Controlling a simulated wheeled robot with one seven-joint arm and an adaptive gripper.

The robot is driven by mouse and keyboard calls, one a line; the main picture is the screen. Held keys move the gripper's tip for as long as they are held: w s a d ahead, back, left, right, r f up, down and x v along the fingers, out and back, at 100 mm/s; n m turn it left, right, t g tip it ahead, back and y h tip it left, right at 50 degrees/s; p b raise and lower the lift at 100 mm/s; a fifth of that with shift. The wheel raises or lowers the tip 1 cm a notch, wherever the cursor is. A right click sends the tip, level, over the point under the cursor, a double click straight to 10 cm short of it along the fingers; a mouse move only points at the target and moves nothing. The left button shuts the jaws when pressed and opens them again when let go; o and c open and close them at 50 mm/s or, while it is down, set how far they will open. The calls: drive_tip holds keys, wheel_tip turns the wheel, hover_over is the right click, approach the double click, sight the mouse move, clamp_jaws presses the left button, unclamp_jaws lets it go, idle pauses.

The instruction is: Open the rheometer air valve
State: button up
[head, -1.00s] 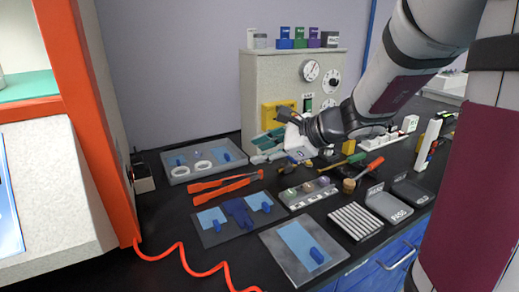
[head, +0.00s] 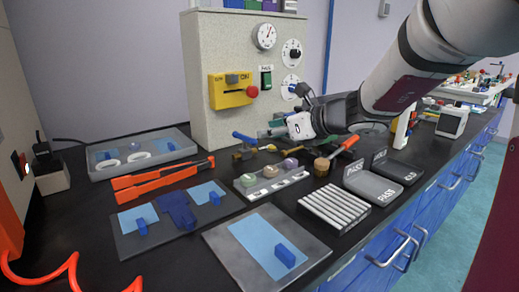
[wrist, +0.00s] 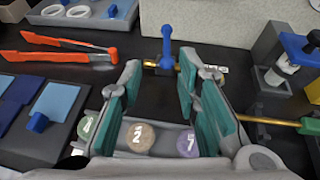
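The air valve's blue handle (wrist: 166,45) shows in the wrist view just beyond my fingertips, on a small brass fitting. In the head view the blue handle (head: 243,137) is on the bench in front of the beige cabinet, left of my gripper. My gripper (wrist: 160,72) is open and empty, its teal-padded fingers apart, with the handle roughly centred ahead of the gap. In the head view my gripper (head: 268,131) is low over the bench, its fingers partly hidden. I cannot tell whether a finger touches the valve.
The beige cabinet (head: 205,60) with gauges and a yellow switch box (head: 228,97) stands behind. A rack of numbered samples (head: 262,190) lies below my gripper. Orange tongs (head: 160,181) lie left. A brass rod (wrist: 270,122) and blue-topped device (wrist: 298,50) are at right.

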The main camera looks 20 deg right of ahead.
sight(246, 136)
drive_tip(key=shift+w+d+f, duration=0.25)
drive_tip(key=shift+d, duration=0.15)
drive_tip(key=b+x, duration=0.4)
drive_tip(key=x, duration=0.9)
drive_tip(key=shift+w, duration=0.2)
drive_tip(key=shift+c, duration=0.6)
clamp_jaws()
